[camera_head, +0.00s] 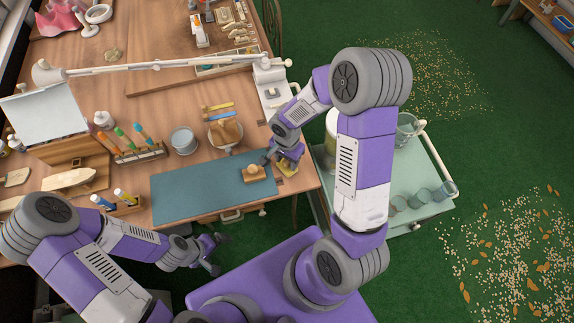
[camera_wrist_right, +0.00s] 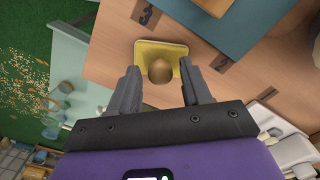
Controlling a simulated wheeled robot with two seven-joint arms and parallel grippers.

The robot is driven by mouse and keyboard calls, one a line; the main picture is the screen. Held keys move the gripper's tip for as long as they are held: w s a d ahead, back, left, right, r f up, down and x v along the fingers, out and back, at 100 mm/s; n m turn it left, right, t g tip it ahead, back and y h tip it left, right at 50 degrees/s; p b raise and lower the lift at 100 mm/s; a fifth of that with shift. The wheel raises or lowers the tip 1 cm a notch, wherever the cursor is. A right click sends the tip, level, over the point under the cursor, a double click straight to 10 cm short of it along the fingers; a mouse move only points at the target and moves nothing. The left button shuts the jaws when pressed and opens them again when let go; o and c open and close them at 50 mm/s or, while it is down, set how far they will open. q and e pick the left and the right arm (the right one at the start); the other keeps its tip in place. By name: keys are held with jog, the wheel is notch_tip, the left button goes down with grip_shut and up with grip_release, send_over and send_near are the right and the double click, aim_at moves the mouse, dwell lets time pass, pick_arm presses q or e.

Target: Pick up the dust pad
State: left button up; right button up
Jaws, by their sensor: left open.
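The dust pad, which I take to be the yellow pad with a round brown knob, lies on the table near its right corner, mostly hidden in the head view (camera_head: 288,166). In the right wrist view the dust pad (camera_wrist_right: 151,49) shows clearly, flat on the wood, with its knob between my right fingers. My right gripper (camera_head: 281,160) is open above the pad, with a gap on each side of the knob. My left gripper (camera_head: 218,254) is open and empty, off the table's front edge.
A wooden block with a knob (camera_head: 252,176) sits on the blue mat (camera_head: 190,189), close to the dust pad. A bowl (camera_head: 226,133) and a cup (camera_head: 183,140) stand behind the mat. A green cart (camera_head: 420,207) with glasses stands right of the table.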

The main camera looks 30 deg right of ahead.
grip_shut()
notch_tip(320, 180, up, 10)
jog(key=p, duration=0.3)
jog(key=n, duration=1.3)
send_over(287, 162)
notch_tip(287, 162, down, 5)
jog(key=shift+f, duration=0.2)
jog(key=shift+f+b, duration=0.5)
jog(key=shift+f, duration=1.65)
